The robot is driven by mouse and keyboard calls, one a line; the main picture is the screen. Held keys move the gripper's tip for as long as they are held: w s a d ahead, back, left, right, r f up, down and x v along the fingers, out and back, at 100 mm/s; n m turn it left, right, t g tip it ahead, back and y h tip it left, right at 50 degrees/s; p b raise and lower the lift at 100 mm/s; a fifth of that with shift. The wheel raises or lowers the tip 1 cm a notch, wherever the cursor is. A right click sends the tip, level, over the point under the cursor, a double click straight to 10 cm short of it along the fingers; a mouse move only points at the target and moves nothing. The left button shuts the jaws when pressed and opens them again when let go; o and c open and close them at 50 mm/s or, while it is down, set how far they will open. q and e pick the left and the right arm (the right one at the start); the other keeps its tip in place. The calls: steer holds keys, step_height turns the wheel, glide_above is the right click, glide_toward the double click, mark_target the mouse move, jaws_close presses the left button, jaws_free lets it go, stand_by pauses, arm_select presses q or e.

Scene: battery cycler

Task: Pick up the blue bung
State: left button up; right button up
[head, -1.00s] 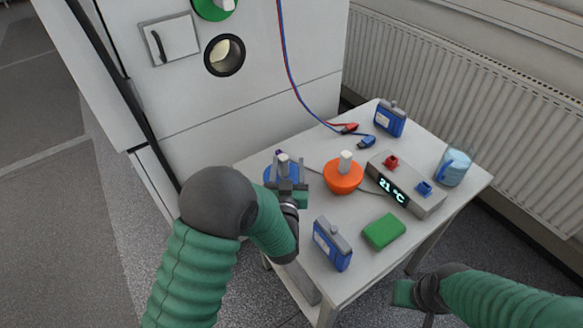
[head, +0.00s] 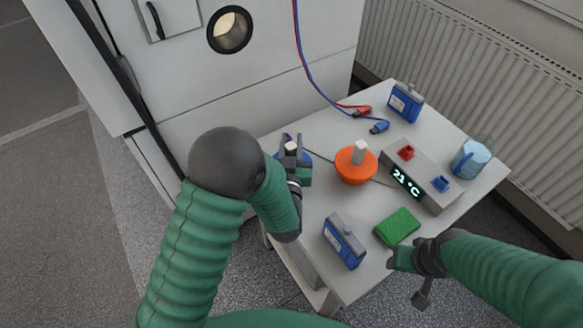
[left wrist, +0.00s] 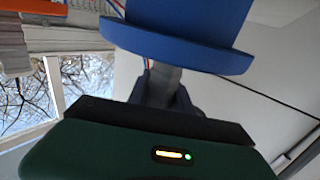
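The blue bung (head: 307,157) stands at the table's left side, largely hidden behind my left gripper (head: 291,160); only its pale knob and part of its blue rim show. In the left wrist view the bung (left wrist: 185,35) fills the top, its wide flange towards the gripper and its grey stem (left wrist: 160,80) between the dark fingers. The fingers lie close beside the stem; I cannot tell whether they press on it. My right gripper (head: 408,277) is off the table's front edge, its fingers apart and empty.
An orange bung (head: 355,167) stands right of the blue one. Blue battery packs (head: 343,243) (head: 405,102), a green block (head: 397,227), a grey display unit (head: 412,178), a blue mug (head: 469,158) and cable plugs (head: 379,127) share the table. A white cabinet (head: 270,90) stands behind.

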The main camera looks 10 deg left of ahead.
arm_select(q)
steer(key=shift+s+a, duration=0.15)
steer(key=shift+a, duration=0.1)
jaws_close()
steer(key=shift+d, duration=0.5)
steer(key=shift+a, duration=0.2)
steer(key=shift+r, duration=0.25)
